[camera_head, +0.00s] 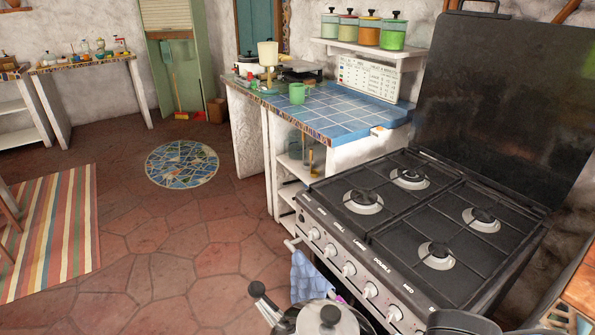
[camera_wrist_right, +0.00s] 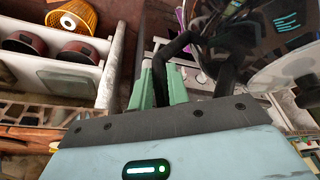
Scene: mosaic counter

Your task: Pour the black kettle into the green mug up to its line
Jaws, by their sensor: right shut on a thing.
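The green mug (camera_head: 297,93) stands upright on the blue tiled counter (camera_head: 345,110), beyond the stove. In the right wrist view, my right gripper (camera_wrist_right: 163,88) has its green fingers shut on the black handle (camera_wrist_right: 178,48) of the kettle. The kettle's dark, shiny body (camera_wrist_right: 255,35) fills the upper right there. In the head view, a rounded metallic top with a black knob (camera_head: 330,315), which looks like the kettle, is cut off at the bottom edge, in front of the stove and well away from the mug. The mug's line cannot be made out. My left gripper is in neither view.
The black stove (camera_head: 420,220) with its raised lid (camera_head: 490,90) fills the right. A blue towel (camera_head: 310,278) hangs at its front. A lamp (camera_head: 267,58) and clutter stand behind the mug. Lidded jars (camera_head: 368,32) line a shelf above. The tiles right of the mug are clear.

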